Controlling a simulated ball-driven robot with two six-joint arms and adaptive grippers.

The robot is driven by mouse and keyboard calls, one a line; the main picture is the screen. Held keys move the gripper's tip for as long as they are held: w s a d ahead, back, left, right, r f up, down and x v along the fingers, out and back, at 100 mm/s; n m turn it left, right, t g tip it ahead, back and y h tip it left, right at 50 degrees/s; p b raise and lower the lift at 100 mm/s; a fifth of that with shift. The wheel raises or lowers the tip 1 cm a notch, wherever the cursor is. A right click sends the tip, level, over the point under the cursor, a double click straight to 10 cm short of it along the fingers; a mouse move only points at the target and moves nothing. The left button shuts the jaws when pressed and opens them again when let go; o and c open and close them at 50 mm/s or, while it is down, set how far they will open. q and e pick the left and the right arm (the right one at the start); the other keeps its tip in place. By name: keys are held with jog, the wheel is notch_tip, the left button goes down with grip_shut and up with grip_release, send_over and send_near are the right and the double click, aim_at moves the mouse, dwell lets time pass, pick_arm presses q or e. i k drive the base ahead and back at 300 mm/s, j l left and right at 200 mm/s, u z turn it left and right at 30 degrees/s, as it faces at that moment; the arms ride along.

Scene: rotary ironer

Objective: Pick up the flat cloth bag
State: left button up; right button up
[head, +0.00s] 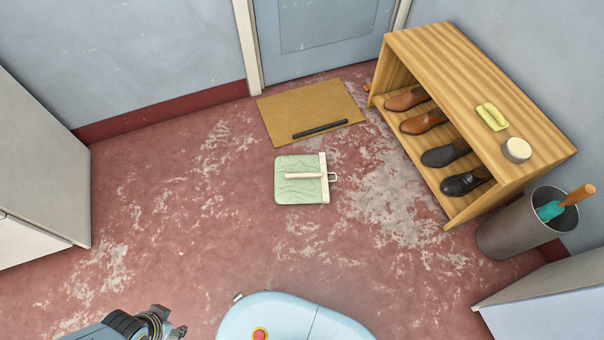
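The flat cloth bag (293,191) is pale green with faint wavy lines. It lies flat on the red floor in the middle of the head view, just in front of the doormat. A cream strip runs along its right edge, a cream handle lies across its middle, and a small loop sticks out at the right. My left gripper (176,331) shows only in part at the bottom left edge, well apart from the bag. Its fingers are too small and cut off to tell whether they are open. My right gripper is out of view.
A brown doormat (277,107) with a black bar (320,129) lies before the door (322,38). A wooden shoe rack (478,77) and a grey bin (508,231) stand at right. White cabinets flank left (40,150) and lower right (550,300). Floor around the bag is clear.

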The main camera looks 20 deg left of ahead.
aim_at(303, 179)
jog(key=i+u, duration=0.25)
jog(key=i, duration=0.85)
